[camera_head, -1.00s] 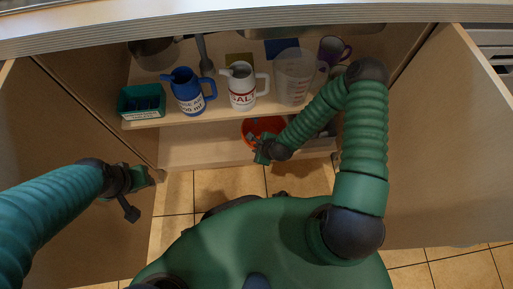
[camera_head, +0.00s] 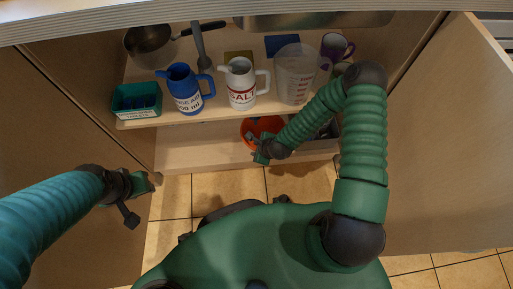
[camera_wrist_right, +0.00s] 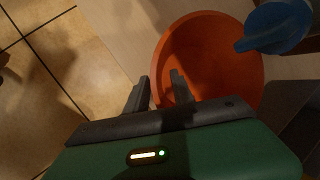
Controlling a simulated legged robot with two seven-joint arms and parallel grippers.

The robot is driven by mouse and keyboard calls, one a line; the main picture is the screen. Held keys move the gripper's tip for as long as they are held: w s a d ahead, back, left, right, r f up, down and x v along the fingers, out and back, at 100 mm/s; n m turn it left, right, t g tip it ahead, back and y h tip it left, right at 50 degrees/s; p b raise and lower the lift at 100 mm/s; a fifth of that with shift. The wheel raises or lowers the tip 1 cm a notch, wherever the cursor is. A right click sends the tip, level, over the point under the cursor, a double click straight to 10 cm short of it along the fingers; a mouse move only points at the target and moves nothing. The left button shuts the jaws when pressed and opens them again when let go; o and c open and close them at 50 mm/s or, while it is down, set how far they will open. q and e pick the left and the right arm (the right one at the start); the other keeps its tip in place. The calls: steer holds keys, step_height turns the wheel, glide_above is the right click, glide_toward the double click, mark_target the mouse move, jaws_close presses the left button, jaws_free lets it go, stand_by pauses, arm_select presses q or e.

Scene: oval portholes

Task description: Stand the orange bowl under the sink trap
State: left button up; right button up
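The orange bowl (camera_head: 256,127) sits low in the cabinet, below the shelf's front edge, partly hidden by my right arm. My right gripper (camera_head: 262,156) is at its near side. In the right wrist view the bowl (camera_wrist_right: 225,50) is large, and the right gripper (camera_wrist_right: 158,90) has its fingers apart. One finger lies over the bowl's inside and the other just outside its rim; I cannot tell whether they touch it. My left gripper (camera_head: 138,192) is by the left door, away from the bowl. A grey upright piece (camera_head: 200,45) at the back may be the sink trap; I cannot tell.
The shelf holds a green box (camera_head: 137,100), a blue jug (camera_head: 184,90), a white jug (camera_head: 240,84), a clear measuring jug (camera_head: 294,75), a purple mug (camera_head: 334,46) and a pan (camera_head: 150,45). A blue item (camera_wrist_right: 278,25) is beside the bowl. The doors are open.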

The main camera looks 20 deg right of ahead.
steer(key=p+v, duration=0.6)
steer(key=v, duration=0.6)
steer(key=shift+p, duration=0.35)
